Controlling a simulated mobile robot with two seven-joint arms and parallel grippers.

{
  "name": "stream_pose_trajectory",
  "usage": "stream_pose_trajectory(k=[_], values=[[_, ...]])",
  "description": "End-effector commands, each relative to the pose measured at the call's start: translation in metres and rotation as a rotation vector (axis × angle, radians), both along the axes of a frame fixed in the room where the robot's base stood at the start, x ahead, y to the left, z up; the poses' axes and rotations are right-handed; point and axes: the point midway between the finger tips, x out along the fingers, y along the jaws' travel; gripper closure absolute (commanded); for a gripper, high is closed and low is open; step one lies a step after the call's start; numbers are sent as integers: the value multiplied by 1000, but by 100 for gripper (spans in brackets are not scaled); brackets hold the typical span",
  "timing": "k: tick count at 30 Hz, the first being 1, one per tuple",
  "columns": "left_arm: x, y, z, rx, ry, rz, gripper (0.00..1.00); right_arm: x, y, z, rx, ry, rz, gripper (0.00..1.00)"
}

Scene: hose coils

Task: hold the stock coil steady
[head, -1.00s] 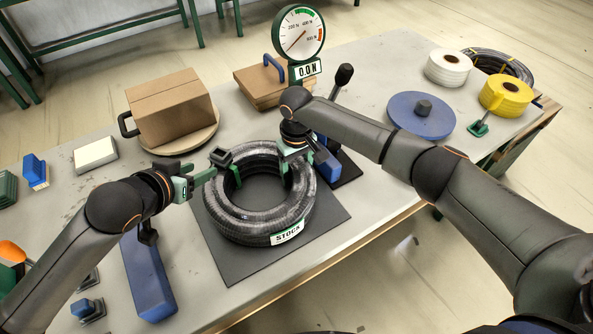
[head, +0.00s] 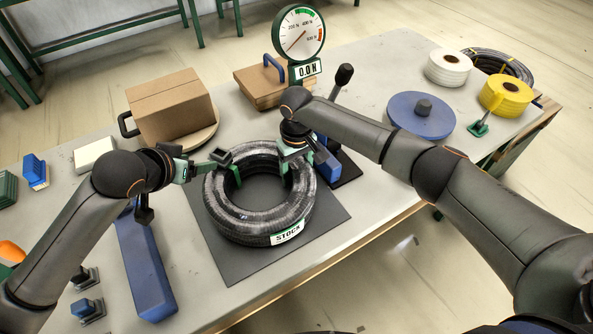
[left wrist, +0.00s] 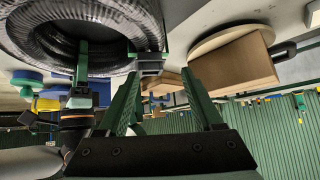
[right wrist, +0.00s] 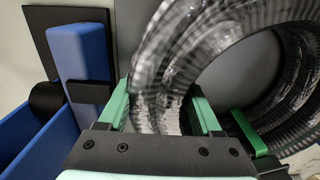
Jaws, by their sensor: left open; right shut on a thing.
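The stock coil (head: 262,218) is a dark ribbed ring with a white STOCK label, lying flat on a dark mat (head: 234,268). My right gripper (head: 293,160) is shut on the coil's far right side; in the right wrist view (right wrist: 160,100) the ribbed hose (right wrist: 215,38) passes between its fingers. My left gripper (head: 206,164) is open and empty beside the coil's far left side. In the left wrist view its fingers (left wrist: 163,78) are spread with no hose between them. A dark block (head: 221,157) with a green leg stands at the coil's far left edge.
A force gauge (head: 300,34) reading 0.0 N stands behind the coil. A cardboard box (head: 172,108) on a round board is behind my left gripper. A long blue block (head: 147,272) lies at the left. A blue disc (head: 420,115) and tape rolls are at the right.

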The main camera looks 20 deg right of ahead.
Motion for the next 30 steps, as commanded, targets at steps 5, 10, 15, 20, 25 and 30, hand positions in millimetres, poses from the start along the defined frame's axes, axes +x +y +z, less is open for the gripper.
stream_pose_trajectory(k=[5, 10, 15, 20, 25, 30], values=[[27, -6, 10, 105, 143, -54, 32, 0, 0, 1, 0, -1, -1, 100], [33, -16, 24, 175, 273, -149, 32, 1, 0, 1, 0, -1, -2, 100], [31, -24, 35, 208, 350, -224, 32, 1, 0, 1, 0, -1, -2, 100], [30, -27, 34, 217, 372, -247, 32, 1, 0, 1, 0, -1, -2, 100], [34, -31, 16, 218, 374, -247, 32, 1, 0, 1, 1, -2, -2, 100], [40, -36, -7, 218, 374, -245, 32, 1, 0, 1, 1, -2, -2, 100]])
